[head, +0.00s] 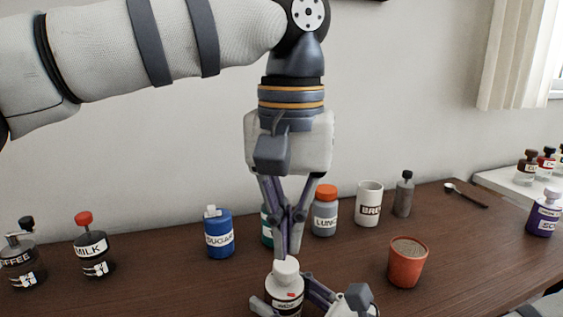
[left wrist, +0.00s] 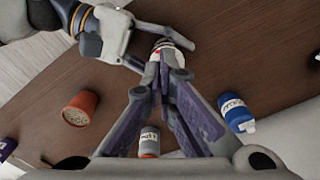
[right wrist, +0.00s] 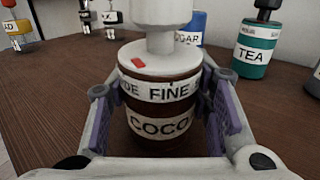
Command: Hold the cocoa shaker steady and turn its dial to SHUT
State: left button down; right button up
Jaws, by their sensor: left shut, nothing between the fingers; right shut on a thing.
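The cocoa shaker (right wrist: 160,118) stands upright on the brown table, brown with white label bands, a white top with a red mark (right wrist: 138,64) and a pale knob (right wrist: 167,22) on it. It also shows at the bottom of the head view (head: 286,296) and in the left wrist view (left wrist: 165,43). My right gripper (head: 292,303) is shut around its body, one finger on each side. My left gripper (head: 288,243) points down with its fingers together and empty, just above or behind the knob; I cannot tell whether they touch. Dial lettering is unreadable.
Behind are a blue sugar jar (head: 218,236), a teal tea jar (right wrist: 252,52), a grey jar with orange lid (head: 325,213) and a white mug (head: 369,205). Table between is bare.

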aim_at(274, 269)
jog(key=shift+d+f, duration=0.15)
jog(key=shift+f, duration=0.3)
pick_arm(q)
notch_tip(274, 269, down, 6)
jog(key=a, duration=0.2)
jog(key=shift+w+y, duration=0.15)
jog(key=shift+y, duration=0.15)
jog(key=shift+f, duration=0.15)
pick_arm(e)
jog(key=shift+r, duration=0.1)
pick_arm(q)
jog(key=shift+w+d, duration=0.1)
